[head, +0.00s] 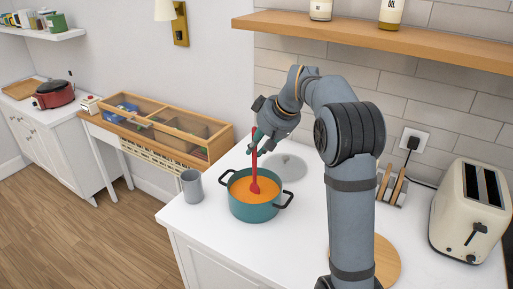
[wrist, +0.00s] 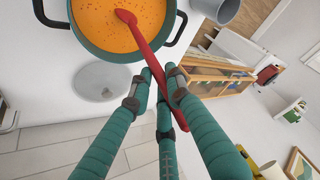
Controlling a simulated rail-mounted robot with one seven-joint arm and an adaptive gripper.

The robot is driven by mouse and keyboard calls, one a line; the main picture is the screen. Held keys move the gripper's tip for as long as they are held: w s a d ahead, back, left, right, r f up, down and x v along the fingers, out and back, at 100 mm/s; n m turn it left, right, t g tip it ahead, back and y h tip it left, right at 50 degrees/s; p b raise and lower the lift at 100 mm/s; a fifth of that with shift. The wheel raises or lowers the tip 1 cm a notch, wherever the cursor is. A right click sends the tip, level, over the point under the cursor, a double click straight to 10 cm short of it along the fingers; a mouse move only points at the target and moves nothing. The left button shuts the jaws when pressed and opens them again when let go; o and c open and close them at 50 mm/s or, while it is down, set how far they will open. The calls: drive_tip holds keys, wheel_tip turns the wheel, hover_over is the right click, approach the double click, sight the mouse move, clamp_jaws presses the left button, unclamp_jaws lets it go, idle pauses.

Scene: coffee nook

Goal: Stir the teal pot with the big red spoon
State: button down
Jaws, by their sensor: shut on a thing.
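The teal pot (head: 254,211) stands on the white counter, filled with orange soup (head: 240,186). My gripper (head: 257,138) is above the pot, shut on the handle of the big red spoon (head: 254,163). The spoon slants down with its head inside the pot, at the soup. In the wrist view, my gripper (wrist: 160,88) pinches the red handle (wrist: 150,58), and the spoon head lies over the speckled soup in the pot (wrist: 86,45). I cannot tell how deep the head sits.
A grey cup (head: 191,187) stands left of the pot, and a grey lid (head: 290,168) lies behind it. A toaster (head: 470,210), a rack (head: 391,186) and a round wooden board (head: 386,262) are at the right.

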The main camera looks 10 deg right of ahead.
sight(254, 127)
drive_tip(key=shift+r+p, duration=3.15)
drive_tip(key=shift+r, duration=0.85)
wheel_tip(254, 127, up, 4)
drive_tip(key=p, duration=0.3)
drive_tip(key=shift+p, duration=0.3)
drive_tip(key=shift+f, duration=0.1)
